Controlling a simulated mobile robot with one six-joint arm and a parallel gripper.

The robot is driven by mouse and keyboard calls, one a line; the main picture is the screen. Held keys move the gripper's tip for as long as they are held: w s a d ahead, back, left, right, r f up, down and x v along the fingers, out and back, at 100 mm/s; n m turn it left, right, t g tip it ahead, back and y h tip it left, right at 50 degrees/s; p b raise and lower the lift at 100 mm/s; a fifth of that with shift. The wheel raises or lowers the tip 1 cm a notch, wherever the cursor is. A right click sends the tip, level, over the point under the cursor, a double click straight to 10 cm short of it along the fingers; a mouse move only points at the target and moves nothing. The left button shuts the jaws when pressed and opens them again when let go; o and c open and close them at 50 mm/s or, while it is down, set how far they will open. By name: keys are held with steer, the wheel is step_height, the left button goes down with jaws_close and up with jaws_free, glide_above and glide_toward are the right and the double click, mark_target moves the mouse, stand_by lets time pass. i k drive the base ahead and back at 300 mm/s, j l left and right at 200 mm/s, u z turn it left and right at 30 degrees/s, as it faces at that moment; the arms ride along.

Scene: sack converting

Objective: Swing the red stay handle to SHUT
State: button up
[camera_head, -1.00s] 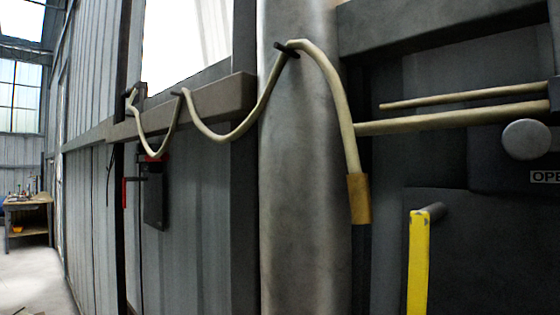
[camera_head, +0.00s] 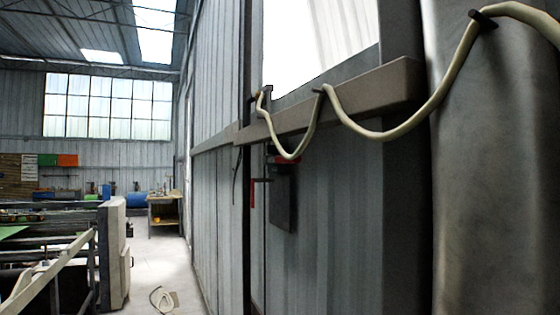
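A dark box (camera_head: 283,203) with red at its top hangs on the corrugated wall, below a grey rail. A thin red upright bar (camera_head: 253,192) shows just left of it; I cannot tell whether this is the red stay handle. No SHUT marking is readable in this view. My gripper is not in view.
A pale hose (camera_head: 385,135) hangs in loops from pegs along the rail (camera_head: 370,95) and a grey column (camera_head: 490,190). Machinery (camera_head: 116,250) stands left; a workbench (camera_head: 165,213) stands far back.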

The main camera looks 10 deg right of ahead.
mark_target(281, 159)
steer(key=i+j+z, duration=0.1)
steer(key=i+j, duration=0.35)
steer(key=i+j+z, duration=0.1)
steer(key=i+j, duration=0.35)
steer(key=j, duration=0.2)
